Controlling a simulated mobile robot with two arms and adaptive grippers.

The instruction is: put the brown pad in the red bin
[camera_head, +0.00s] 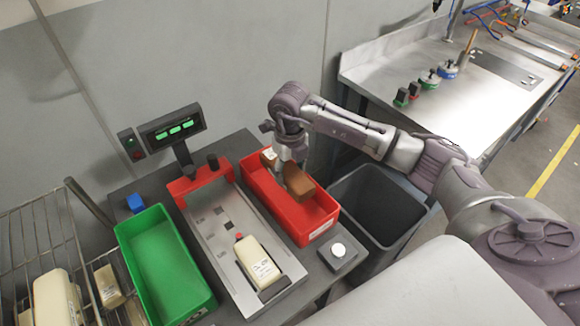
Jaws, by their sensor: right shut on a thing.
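The brown pad (299,184) is in my right gripper (287,163), which is shut on it. Gripper and pad are at the red bin (322,226), over its inside area. I cannot tell whether the pad touches the bin floor. A smaller brown piece with a white patch (268,157) shows at the left of the gripper, near the bin's back end. I cannot tell whether it is a separate thing. The fingers partly hide the pad's upper end. My left gripper is not in view.
A green bin (163,262) stands left of a metal tray with a cream bottle (258,262). A lit display (174,131) stands behind. A dark waste bin (378,205) is right of the red bin. A wire rack (38,235) is at left, a metal workbench (450,110) at right.

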